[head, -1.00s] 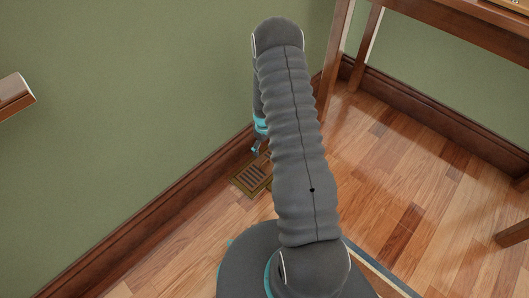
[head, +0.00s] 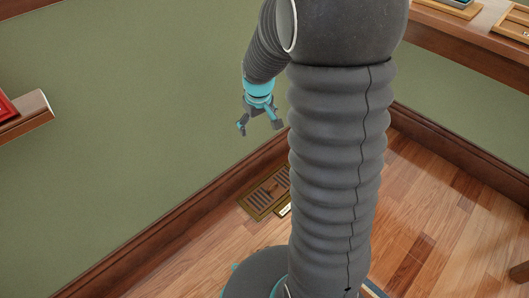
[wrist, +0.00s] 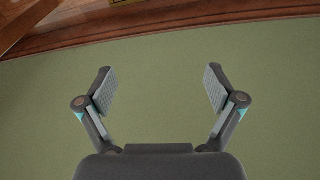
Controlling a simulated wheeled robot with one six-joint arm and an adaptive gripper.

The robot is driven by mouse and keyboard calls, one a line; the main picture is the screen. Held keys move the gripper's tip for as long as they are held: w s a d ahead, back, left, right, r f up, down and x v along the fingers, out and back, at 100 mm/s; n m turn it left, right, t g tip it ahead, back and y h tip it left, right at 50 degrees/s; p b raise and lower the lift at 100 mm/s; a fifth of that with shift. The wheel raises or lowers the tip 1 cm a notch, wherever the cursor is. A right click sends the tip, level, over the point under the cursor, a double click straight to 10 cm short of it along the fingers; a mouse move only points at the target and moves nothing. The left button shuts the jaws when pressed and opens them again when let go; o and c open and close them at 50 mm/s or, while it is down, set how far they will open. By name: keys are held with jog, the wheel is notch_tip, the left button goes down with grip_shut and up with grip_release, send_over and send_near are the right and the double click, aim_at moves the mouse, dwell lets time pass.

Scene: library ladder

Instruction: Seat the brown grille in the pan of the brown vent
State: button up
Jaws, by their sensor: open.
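The brown vent (head: 253,209) lies on the wood floor against the baseboard, left of my arm. A brown slatted grille (head: 268,192) shows within its frame; I cannot tell from here whether it sits fully flat. My arm hides the vent's right end. My gripper (head: 259,126) is open and empty, high above the vent in front of the green wall. In the wrist view both fingers (wrist: 160,88) are spread with nothing between them. A sliver of a yellow-brown thing (wrist: 122,2) shows at the top edge there, too little to identify surely.
A wooden baseboard (head: 165,235) runs along the green wall. A wooden shelf (head: 28,114) with a red item (head: 6,108) juts in at left. A wooden table (head: 455,32) with framed items stands at upper right. Open floor (head: 420,220) lies right of my arm.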

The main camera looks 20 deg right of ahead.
jog(key=s+a+r+m+t, duration=0.15)
jog(key=s+a+r, duration=0.35)
jog(key=s+r, duration=0.6)
jog(key=s+a+r+t, duration=0.1)
jog(key=s+r, duration=0.1)
jog(key=s, duration=0.4)
jog(key=s+a+r, duration=0.2)
jog(key=s+r, duration=0.1)
jog(key=s, duration=0.4)
jog(key=shift+a+m+t, duration=0.15)
jog(key=shift+m+t, duration=0.2)
jog(key=shift+s, duration=0.1)
notch_tip(320, 180, up, 4)
jog(key=p, duration=0.3)
jog(key=shift+f+p, duration=0.15)
jog(key=shift+p, duration=0.25)
